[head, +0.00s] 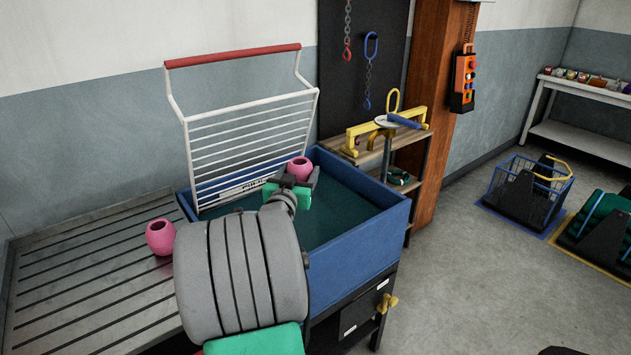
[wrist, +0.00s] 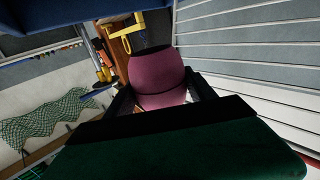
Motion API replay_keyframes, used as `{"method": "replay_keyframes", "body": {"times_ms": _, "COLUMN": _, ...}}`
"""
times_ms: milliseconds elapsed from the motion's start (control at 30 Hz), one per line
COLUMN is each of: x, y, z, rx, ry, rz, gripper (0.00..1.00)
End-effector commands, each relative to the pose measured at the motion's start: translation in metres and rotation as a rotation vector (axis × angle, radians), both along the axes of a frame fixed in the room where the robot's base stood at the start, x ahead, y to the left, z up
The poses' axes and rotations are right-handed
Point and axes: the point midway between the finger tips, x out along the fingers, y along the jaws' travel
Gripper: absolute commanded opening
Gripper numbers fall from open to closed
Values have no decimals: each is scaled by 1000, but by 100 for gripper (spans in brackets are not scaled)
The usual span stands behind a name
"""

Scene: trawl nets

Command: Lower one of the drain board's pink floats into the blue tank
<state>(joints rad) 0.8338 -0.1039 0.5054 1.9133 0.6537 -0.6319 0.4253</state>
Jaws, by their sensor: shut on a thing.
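My gripper (head: 290,187) is shut on a pink float (head: 300,167) and holds it over the blue tank (head: 362,254), near the white rack at the tank's back. In the wrist view the held float (wrist: 158,78) sits between the two dark fingers. A second pink float (head: 160,237) stands on the grooved metal drain board (head: 85,285), left of the tank. Dark teal water (head: 335,205) shows inside the tank. My arm hides the tank's front left part.
A white wire rack with a red bar (head: 233,55) rises at the tank's back left. A wooden shelf with yellow items (head: 372,140) stands behind the tank. An orange control pendant (head: 464,80) hangs on a brown post. A blue basket (head: 530,185) is on the floor at right.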

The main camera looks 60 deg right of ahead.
Motion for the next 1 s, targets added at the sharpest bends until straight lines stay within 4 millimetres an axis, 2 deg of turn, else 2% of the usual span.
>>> {"method": "replay_keyframes", "body": {"times_ms": 33, "x": -14, "y": -12, "z": -4, "rx": 1, "ry": 0, "rz": -39, "gripper": 22}}
{"method": "replay_keyframes", "body": {"times_ms": 100, "x": -28, "y": -22, "z": -3, "rx": 0, "ry": 0, "rz": -78, "gripper": 22}}
{"method": "replay_keyframes", "body": {"times_ms": 200, "x": -37, "y": -28, "z": -4, "rx": 0, "ry": -1, "rz": -102, "gripper": 22}}
{"method": "replay_keyframes", "body": {"times_ms": 367, "x": -37, "y": -28, "z": -12, "rx": 1, "ry": 0, "rz": -104, "gripper": 22}}
{"method": "replay_keyframes", "body": {"times_ms": 800, "x": -37, "y": -27, "z": -72, "rx": 2, "ry": 2, "rz": -102, "gripper": 22}}
{"method": "replay_keyframes", "body": {"times_ms": 1000, "x": -37, "y": -27, "z": -91, "rx": 0, "ry": 1, "rz": -101, "gripper": 22}}
